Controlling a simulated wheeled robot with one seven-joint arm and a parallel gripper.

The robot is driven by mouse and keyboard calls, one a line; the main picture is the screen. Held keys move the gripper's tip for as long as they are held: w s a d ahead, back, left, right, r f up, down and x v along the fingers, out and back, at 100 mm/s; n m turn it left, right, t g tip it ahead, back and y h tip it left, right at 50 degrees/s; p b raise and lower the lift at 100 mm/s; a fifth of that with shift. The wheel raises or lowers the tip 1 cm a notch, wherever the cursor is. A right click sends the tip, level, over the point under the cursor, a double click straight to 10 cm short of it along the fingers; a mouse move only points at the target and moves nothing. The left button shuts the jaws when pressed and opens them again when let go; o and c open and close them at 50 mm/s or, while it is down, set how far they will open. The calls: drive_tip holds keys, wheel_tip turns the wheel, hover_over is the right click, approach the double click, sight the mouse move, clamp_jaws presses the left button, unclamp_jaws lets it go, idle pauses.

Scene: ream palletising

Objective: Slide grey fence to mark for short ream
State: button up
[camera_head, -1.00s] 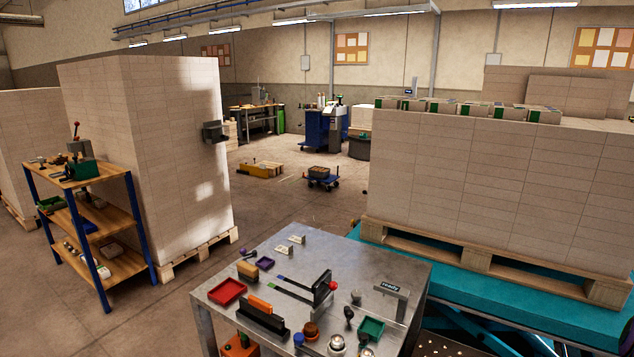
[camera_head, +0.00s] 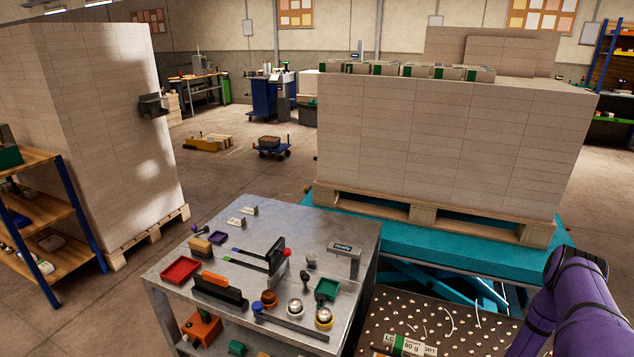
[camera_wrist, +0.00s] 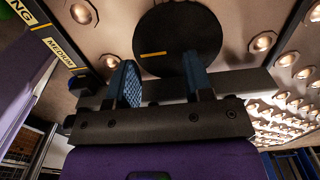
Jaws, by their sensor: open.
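My gripper (camera_wrist: 160,84) shows in the wrist view, its two blue-padded fingers apart with nothing between them. Beyond the fingertips is a dark round piece (camera_wrist: 180,25) with a short yellow stripe; I cannot tell whether it belongs to the fence. A dark scale strip (camera_wrist: 52,42) at the left carries yellow labels, one reading MEDIUM and another ending in NG. No SHORT mark reads clearly in the wrist view. I cannot make out the grey fence for certain. In the head view my purple arm enters at lower right, and the gripper is out of frame.
A ball-studded table (camera_head: 460,320) lies at the lower right, with a label plate (camera_head: 408,345). A metal bench (camera_head: 215,255) beside it holds trays, knobs and a dark upright plate with a red knob (camera_head: 286,252). A loaded pallet (camera_head: 425,215) stands on a teal lift behind.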

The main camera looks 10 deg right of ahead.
drive_tip(key=shift+d+r, duration=0.1)
drive_tip(key=shift+r, duration=0.95)
drive_tip(key=shift+w+a+r, duration=0.15)
drive_tip(key=shift+a+r, duration=0.15)
drive_tip(key=shift+r, duration=0.35)
drive_tip(key=shift+w+a+r, duration=0.1)
drive_tip(key=shift+a+r, duration=0.15)
drive_tip(key=shift+r, duration=0.4)
drive_tip(key=shift+w+a+r, duration=0.15)
drive_tip(key=shift+a+r, duration=0.15)
drive_tip(key=shift+r, duration=0.35)
